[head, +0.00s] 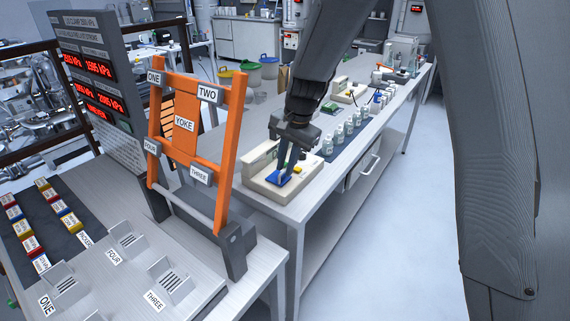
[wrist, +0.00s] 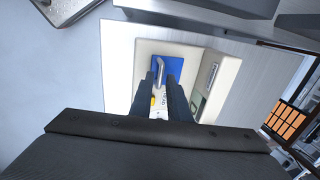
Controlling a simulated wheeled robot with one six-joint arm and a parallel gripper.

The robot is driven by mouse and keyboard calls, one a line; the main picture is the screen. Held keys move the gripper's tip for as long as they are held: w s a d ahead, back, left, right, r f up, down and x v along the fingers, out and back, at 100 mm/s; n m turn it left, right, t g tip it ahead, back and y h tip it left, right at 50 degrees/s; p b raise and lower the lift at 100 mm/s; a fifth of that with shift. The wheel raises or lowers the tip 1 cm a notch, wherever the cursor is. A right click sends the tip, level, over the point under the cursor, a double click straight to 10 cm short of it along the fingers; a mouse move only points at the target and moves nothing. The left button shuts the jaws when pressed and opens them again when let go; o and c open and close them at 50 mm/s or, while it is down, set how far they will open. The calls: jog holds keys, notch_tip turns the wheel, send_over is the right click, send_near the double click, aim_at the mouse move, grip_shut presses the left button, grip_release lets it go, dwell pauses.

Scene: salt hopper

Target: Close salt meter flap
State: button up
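The salt meter is a cream box on the bench, in the head view (head: 262,183) and the wrist view (wrist: 200,62). Its flap is a blue plate (wrist: 174,62) with a metal bar handle (wrist: 160,68); the blue also shows in the head view (head: 275,179). I cannot tell whether the flap is fully closed. My gripper (wrist: 163,80) points down over the flap, its fingers apart on either side of the handle's near end. It also shows in the head view (head: 288,168). A yellow spot and white label show between the fingers. The fingers partly hide the flap.
Several small white bottles (head: 341,135) stand on a dark mat just right of the meter. A second cream device (head: 349,91) is farther along the bench. An orange yoke frame (head: 188,126) stands at left, near the bench's end. The floor at right is clear.

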jog(key=shift+o, duration=0.7)
jog(key=shift+r, duration=0.25)
notch_tip(320, 180, up, 7)
jog(key=d+b, duration=0.1)
jog(key=b, duration=0.1)
jog(key=shift+s+d, duration=0.15)
jog(key=shift+s, duration=0.3)
jog(key=shift+r, duration=0.1)
jog(key=s+d+f+n+h, duration=0.1)
jog(key=s+d+f+n, duration=0.2)
jog(key=s+d, duration=0.4)
jog(key=s+d+f+n, duration=0.4)
jog(key=s+d+f, duration=0.2)
jog(key=s, duration=0.8)
jog(key=shift+s+d+n+h+b, duration=0.15)
jog(key=shift+d+n+h+b, duration=0.25)
jog(key=shift+d, duration=0.4)
